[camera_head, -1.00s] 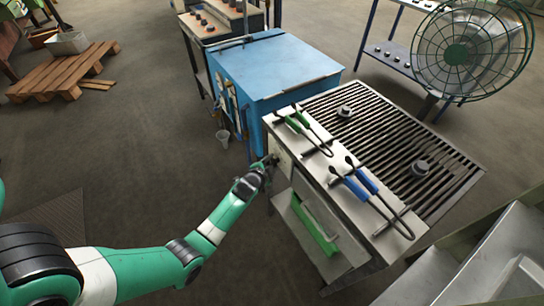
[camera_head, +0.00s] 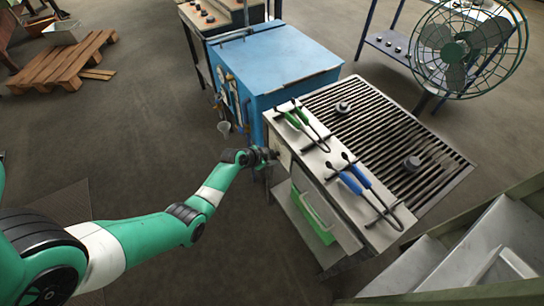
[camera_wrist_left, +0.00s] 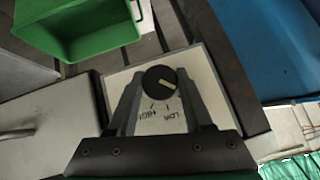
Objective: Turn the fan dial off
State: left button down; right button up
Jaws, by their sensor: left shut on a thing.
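The fan dial (camera_wrist_left: 158,79) is a round black knob with a pale pointer mark, on a light panel (camera_wrist_left: 200,68). Lettering reading HIGH and LOW shows beside it. The pointer lies slanted toward the right in the left wrist view; I cannot read a label at its end. My left gripper (camera_wrist_left: 157,90) has its fingers on both sides of the knob, shut on it. In the head view the left gripper (camera_head: 270,155) is at the front panel of the grill bench (camera_head: 281,154) and hides the dial. The green fan (camera_head: 468,47) stands at the upper right. My right gripper is out of view.
Tongs with green handles (camera_head: 294,121) and blue handles (camera_head: 351,183) lie on the bench ledge above the panel. A green bin (camera_head: 319,229) sits below it, and a blue cabinet (camera_head: 272,68) stands beside the bench.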

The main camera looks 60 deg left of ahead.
pick_arm(q)
jog(key=shift+c, duration=1.5)
grip_release()
jog(key=shift+s+r, duration=0.15)
jog(key=shift+r, duration=0.1)
jog(key=p+v, duration=0.7)
jog(key=v, duration=0.4)
jog(key=shift+p, duration=0.35)
jog(key=shift+d, duration=0.1)
